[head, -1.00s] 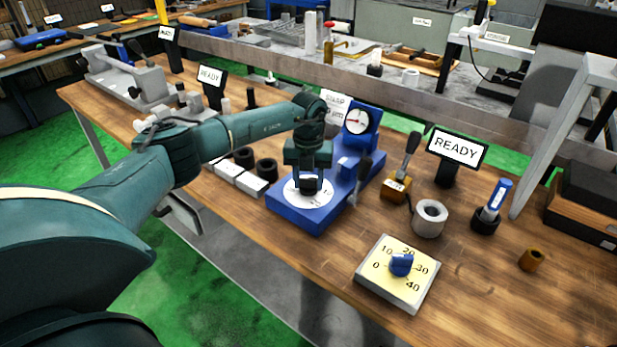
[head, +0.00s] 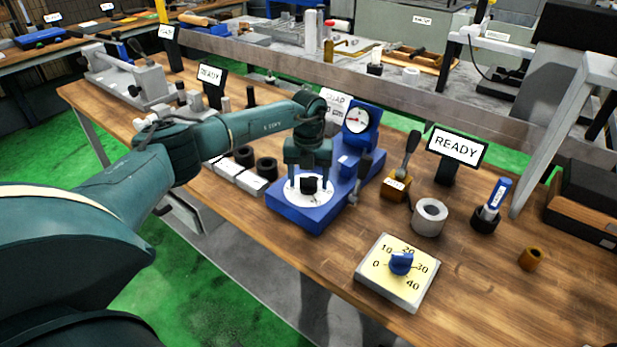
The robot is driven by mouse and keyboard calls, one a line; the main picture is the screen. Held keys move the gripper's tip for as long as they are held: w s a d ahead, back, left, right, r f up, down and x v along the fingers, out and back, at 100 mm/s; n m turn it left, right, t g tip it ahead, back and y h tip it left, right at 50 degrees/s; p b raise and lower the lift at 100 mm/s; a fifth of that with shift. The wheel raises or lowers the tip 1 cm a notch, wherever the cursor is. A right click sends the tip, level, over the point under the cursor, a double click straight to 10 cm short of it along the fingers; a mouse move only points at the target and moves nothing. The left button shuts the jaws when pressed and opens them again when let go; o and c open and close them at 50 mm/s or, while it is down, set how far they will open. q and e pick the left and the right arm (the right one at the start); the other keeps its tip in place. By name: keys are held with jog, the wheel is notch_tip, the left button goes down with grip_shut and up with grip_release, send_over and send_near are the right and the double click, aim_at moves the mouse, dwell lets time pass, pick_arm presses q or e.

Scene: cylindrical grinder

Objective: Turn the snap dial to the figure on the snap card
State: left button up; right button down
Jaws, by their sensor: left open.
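The blue gauge stand (head: 296,214) carries a white dial face with a black knob (head: 309,185) at its front and a round indicator (head: 358,119) at its back. My left gripper (head: 309,176) points down over the white face. Its fingers are open, one on each side of the black knob; I cannot tell if they touch it. The snap card (head: 337,101) stands behind my wrist, partly hidden, and its figure is not readable. A yellow plate (head: 382,277) marked 0 to 40 with a blue knob (head: 402,262) lies at the front right. My right gripper is not in view.
Black and white blocks (head: 243,180) lie left of the stand. A lever on a wooden block (head: 397,188), a grey ring (head: 430,217) and a READY sign (head: 457,147) stand to its right.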

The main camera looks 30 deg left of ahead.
aim_at(309, 177)
pick_arm(q)
notch_tip(309, 177, up, 13)
jog(key=b, duration=0.1)
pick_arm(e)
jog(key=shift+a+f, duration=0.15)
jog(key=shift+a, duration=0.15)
pick_arm(q)
jog(key=shift+r, duration=0.1)
